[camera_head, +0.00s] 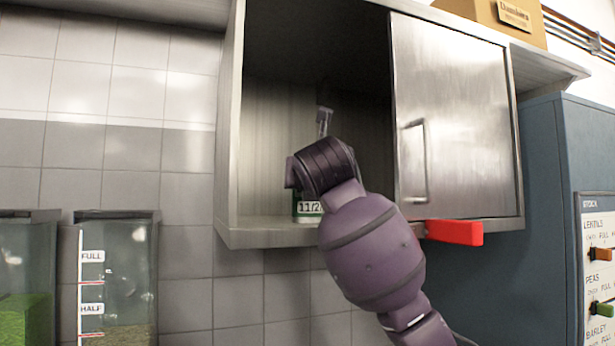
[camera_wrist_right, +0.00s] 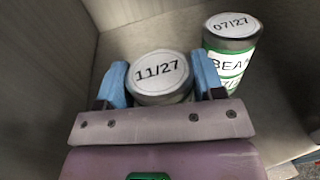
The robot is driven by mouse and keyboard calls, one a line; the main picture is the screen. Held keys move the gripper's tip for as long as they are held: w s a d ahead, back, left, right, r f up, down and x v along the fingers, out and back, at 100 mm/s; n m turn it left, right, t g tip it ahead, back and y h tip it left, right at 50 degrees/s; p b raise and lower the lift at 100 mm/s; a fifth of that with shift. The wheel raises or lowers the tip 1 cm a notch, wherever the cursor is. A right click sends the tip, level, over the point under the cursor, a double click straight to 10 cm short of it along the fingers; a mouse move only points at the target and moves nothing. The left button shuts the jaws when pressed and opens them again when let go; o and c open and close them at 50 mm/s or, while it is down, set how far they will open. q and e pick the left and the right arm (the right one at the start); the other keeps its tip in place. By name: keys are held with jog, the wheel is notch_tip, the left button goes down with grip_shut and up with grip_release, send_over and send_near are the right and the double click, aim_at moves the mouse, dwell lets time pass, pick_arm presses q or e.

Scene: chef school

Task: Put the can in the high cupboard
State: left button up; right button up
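The high cupboard (camera_head: 230,140) is on the wall in the head view, its left side open and its right door (camera_head: 455,120) shut. A can marked 11/27 (camera_wrist_right: 160,75) is between the blue fingertips of my right gripper (camera_wrist_right: 160,85) in the right wrist view, with the fingers against both sides. Its label shows low in the open compartment in the head view (camera_head: 308,208), at or just above the cupboard floor, partly covered by my arm. My right gripper itself is mostly hidden there. My left gripper is out of view.
A second can, marked 07/27 with a green label (camera_wrist_right: 232,55), stands close to the right of the held can in the wrist view. A red block (camera_head: 455,232) juts out at the cupboard's lower edge. Clear bins (camera_head: 118,270) are at lower left.

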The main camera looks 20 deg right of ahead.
jog(key=o, duration=0.5)
jog(key=shift+c, duration=0.2)
jog(key=shift+r, duration=0.2)
jog(key=shift+s, duration=0.3)
pick_arm(q)
jog(key=b, duration=0.1)
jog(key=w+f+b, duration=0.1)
jog(key=b, duration=0.1)
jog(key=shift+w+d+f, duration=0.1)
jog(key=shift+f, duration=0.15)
pick_arm(e)
jog(key=s+a, duration=0.2)
jog(key=s, duration=0.9)
jog(key=shift+s, duration=0.15)
jog(key=shift+a, duration=0.1)
